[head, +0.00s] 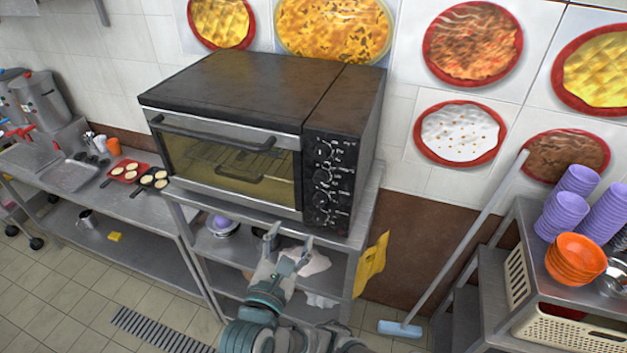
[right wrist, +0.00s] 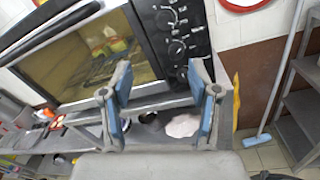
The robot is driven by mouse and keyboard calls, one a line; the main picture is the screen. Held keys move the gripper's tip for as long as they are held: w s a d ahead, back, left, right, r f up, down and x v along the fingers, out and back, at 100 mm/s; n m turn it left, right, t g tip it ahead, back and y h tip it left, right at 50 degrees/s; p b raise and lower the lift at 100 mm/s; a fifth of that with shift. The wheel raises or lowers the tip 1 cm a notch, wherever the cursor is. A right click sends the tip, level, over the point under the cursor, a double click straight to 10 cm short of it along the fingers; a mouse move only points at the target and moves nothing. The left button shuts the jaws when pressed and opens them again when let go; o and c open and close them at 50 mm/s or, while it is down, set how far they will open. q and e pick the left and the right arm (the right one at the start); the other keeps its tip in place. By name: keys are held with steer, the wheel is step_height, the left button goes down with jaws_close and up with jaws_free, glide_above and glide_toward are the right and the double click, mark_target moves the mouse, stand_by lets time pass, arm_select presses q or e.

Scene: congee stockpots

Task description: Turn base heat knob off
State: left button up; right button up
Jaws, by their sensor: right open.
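A dark toaster oven (head: 235,115) with a glass door and a long handle stands on a metal shelf unit. Its black control panel (head: 328,180) on the right carries a column of several dark knobs, including an upper knob (head: 323,150) and a lower knob (head: 320,199). The labels are too small to read, so I cannot tell which is the base heat knob. In the right wrist view, one knob (right wrist: 177,48) shows above my gripper. My right gripper (head: 290,237) is open and empty, in front of and below the panel, apart from it. My left gripper is not in view.
The shelf unit (head: 362,215) below the oven holds bowls and cloths. A yellow cloth (head: 371,266) hangs at its right side. A rack at right holds purple bowls (head: 563,214) and orange bowls (head: 575,259).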

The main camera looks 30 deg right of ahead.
mark_target(320, 181)
steer(key=p+x, duration=0.1)
steer(key=x, duration=0.4)
steer(key=p+x, duration=0.1)
steer(key=x, duration=0.4)
steer(key=s+d+p+x, duration=0.1)
steer(key=x, duration=0.5)
steer(key=shift+f, duration=0.1)
steer(key=shift+w+d, duration=0.1)
steer(key=shift+w, duration=0.2)
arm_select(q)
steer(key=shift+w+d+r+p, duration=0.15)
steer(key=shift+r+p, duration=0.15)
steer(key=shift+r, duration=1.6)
arm_select(e)
steer(key=shift+w+a, duration=0.25)
steer(key=shift+d, duration=0.2)
steer(key=shift+c, duration=0.3)
steer(key=shift+d, duration=0.4)
steer(key=c, duration=1.1)
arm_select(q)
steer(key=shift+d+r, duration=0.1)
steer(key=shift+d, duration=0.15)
arm_select(e)
steer(key=shift+a, duration=0.1)
